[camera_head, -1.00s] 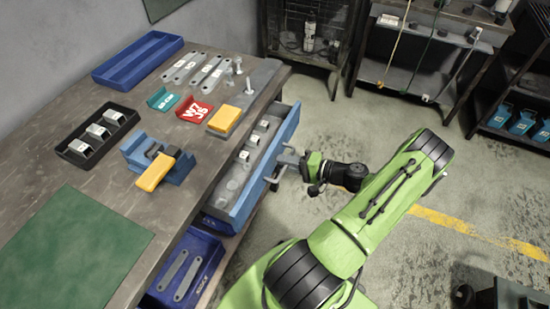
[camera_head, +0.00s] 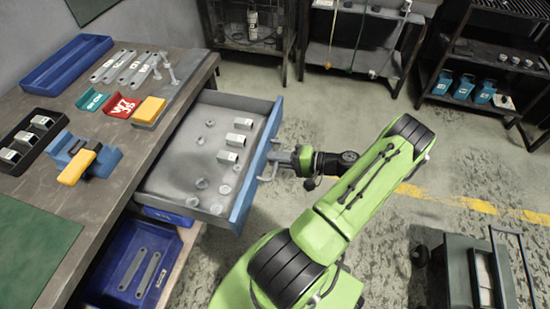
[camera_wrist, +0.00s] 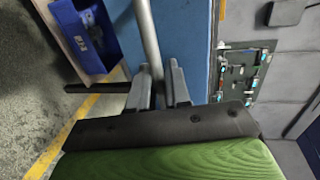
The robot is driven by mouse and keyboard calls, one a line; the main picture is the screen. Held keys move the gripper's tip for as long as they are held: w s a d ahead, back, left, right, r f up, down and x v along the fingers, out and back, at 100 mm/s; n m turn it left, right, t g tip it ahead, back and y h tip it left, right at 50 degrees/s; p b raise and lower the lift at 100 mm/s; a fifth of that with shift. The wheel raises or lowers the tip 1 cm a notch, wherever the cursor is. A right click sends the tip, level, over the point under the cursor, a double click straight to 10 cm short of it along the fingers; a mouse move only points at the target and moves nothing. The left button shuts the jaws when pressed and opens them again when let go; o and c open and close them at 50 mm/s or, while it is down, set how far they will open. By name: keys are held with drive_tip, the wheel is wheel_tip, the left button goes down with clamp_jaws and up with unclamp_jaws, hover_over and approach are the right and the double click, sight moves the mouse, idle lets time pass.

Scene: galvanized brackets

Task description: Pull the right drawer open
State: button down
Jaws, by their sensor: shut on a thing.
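The drawer (camera_head: 172,183) under the workbench stands well out, with a blue front (camera_head: 254,178) and a grey inside. Several small white-labelled brackets and several round metal pieces lie in it. My gripper (camera_head: 277,163) is at the drawer front, shut on its grey bar handle (camera_head: 266,174). In the wrist view the handle (camera_wrist: 147,35) runs between the two fingers of my gripper (camera_wrist: 160,80), against the blue front (camera_wrist: 190,35). The exact contact of the fingertips is partly hidden by the bar.
The workbench (camera_head: 100,135) holds a blue tray (camera_head: 66,66), a blue vise with a yellow block (camera_head: 76,167), and a black bracket tray (camera_head: 28,139). A blue bin (camera_head: 128,262) with flat bars sits below. A dark cart (camera_head: 470,285) stands at right; floor between is fairly clear.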

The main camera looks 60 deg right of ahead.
idle(0.3)
drive_tip(key=c, duration=1.3)
unclamp_jaws()
drive_tip(key=shift+c, duration=0.2)
drive_tip(key=shift+s, duration=0.1)
drive_tip(key=p+v, duration=0.2)
drive_tip(key=v, duration=1.3)
drive_tip(key=shift+s, duration=0.3)
